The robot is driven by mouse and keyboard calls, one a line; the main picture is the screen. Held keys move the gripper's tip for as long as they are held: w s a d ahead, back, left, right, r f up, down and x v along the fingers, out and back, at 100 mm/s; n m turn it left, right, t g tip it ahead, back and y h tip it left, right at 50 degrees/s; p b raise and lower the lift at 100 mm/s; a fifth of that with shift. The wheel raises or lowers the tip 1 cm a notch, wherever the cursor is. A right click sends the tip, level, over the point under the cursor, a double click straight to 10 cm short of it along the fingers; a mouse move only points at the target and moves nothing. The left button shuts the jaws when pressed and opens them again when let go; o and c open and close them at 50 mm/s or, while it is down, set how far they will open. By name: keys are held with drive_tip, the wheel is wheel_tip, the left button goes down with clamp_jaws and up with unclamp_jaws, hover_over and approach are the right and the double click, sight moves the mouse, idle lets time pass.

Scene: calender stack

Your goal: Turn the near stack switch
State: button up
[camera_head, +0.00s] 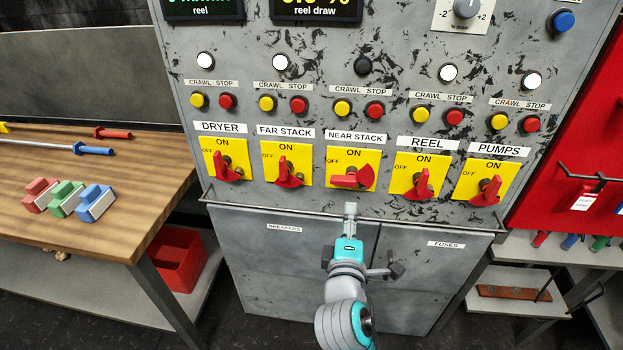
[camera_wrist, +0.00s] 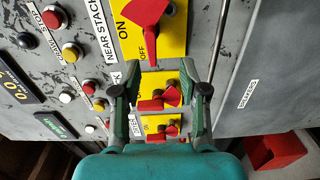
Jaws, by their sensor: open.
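The near stack switch is a red handle (camera_head: 352,177) on a yellow plate, third in the row of five. Its handle lies nearly sideways across the plate, unlike the more upright handles beside it. My gripper (camera_head: 350,208) is just below this plate, by the thin rail, apart from the handle. In the wrist view the picture is turned sideways, and the near stack handle (camera_wrist: 147,12) is at the top edge, partly cut off. There my gripper (camera_wrist: 160,90) is open and empty. The far stack handle (camera_wrist: 157,98) shows between its fingers.
A thin metal rail (camera_head: 270,207) runs along the panel below the switches. The dryer (camera_head: 227,170), reel (camera_head: 420,186) and pumps (camera_head: 488,191) switches share the row. Crawl and stop buttons sit above. A wooden table (camera_head: 120,190) stands at the left.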

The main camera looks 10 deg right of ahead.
sight(344, 184)
drive_tip(key=x, duration=0.3)
drive_tip(key=a+r+x, duration=0.1)
drive_tip(key=x, duration=0.7)
drive_tip(key=shift+w+a+r, duration=0.25)
drive_tip(key=shift+w+r, duration=0.05)
drive_tip(key=shift+w, duration=0.15)
clamp_jaws()
